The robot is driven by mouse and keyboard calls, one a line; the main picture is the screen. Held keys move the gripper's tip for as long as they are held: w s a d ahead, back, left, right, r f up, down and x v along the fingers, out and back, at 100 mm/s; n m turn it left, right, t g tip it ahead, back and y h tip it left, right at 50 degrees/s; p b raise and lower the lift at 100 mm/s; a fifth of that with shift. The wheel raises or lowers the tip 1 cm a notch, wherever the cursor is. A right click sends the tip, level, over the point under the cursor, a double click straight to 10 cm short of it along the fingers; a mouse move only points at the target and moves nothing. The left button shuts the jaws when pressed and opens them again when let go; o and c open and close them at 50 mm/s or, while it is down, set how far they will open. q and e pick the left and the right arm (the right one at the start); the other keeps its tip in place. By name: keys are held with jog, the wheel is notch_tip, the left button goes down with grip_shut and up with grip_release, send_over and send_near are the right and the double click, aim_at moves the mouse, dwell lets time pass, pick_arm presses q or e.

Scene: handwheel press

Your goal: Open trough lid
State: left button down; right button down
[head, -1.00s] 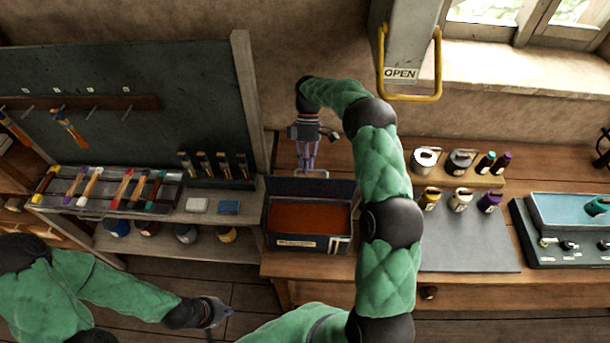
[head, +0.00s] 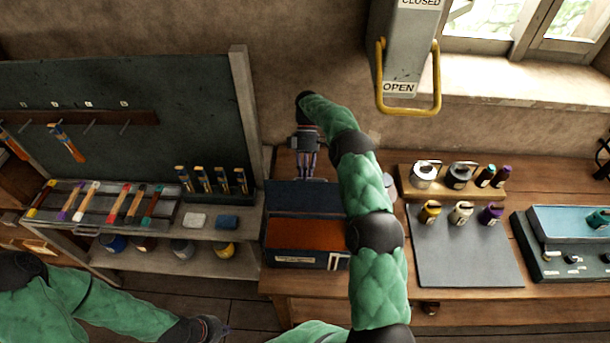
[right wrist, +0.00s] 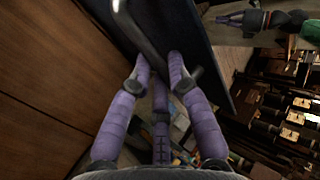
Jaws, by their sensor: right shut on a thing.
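The trough (head: 297,262) is a dark box with a red-brown inside, on the bench at the middle. Its dark lid (head: 300,196) stands raised along the back edge, leaning backward, so the inside shows. My right gripper (head: 305,172) is behind the lid's upper edge, fingers pointing down. In the right wrist view its purple fingers (right wrist: 160,75) are shut on the lid's grey bar handle (right wrist: 147,35), beside the dark lid panel (right wrist: 193,45). My left gripper (head: 214,327) is low in the head view, away from the trough; its fingers are too small to judge.
A shelf with a tray of coloured tools (head: 97,205) stands left of the trough. To the right are a grey mat (head: 465,260), a rack of spools (head: 455,185) and a teal-topped box (head: 565,220). A yellow handle (head: 408,108) hangs above. My right arm covers the trough's right side.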

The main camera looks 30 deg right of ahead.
jog(key=shift+s+a+f, duration=0.15)
jog(key=shift+s+f, duration=0.1)
jog(key=shift+f, duration=0.4)
jog(key=c, duration=1.2)
grip_release()
jog(key=shift+o, duration=0.2)
jog(key=shift+r, duration=0.25)
jog(key=shift+r, duration=0.2)
